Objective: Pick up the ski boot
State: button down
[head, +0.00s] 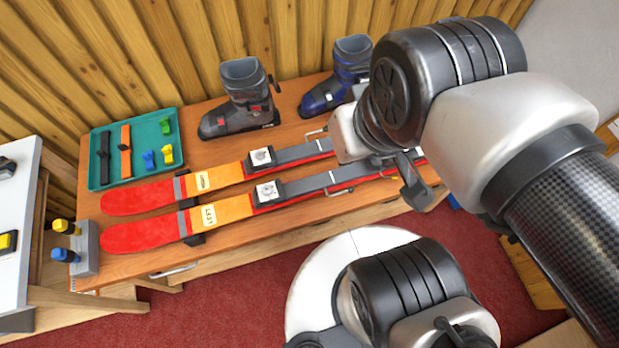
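Two ski boots stand upright at the back of the wooden bench (240,262). The dark grey boot (245,97) with red buckles is left of the blue boot (338,77). Which one is meant cannot be told. My arm covers the right edge of the blue boot. My gripper (414,188) shows only in part, as a dark finger piece below the wrist, over the right part of the skis. It appears apart from both boots. The rest of it is hidden by my wrist, so its opening cannot be seen.
Two red and orange skis (140,237) with bindings lie along the bench front. A teal tray (99,180) with straps and small coloured pieces is at the back left. A grey block (86,246) with yellow and blue knobs is at the left edge. A wooden wall (140,50) stands behind.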

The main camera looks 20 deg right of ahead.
aim_at(250, 107)
jog(key=i+u, duration=0.25)
jog(key=u, duration=0.15)
jog(key=i+u, duration=0.35)
jog(key=k, duration=0.1)
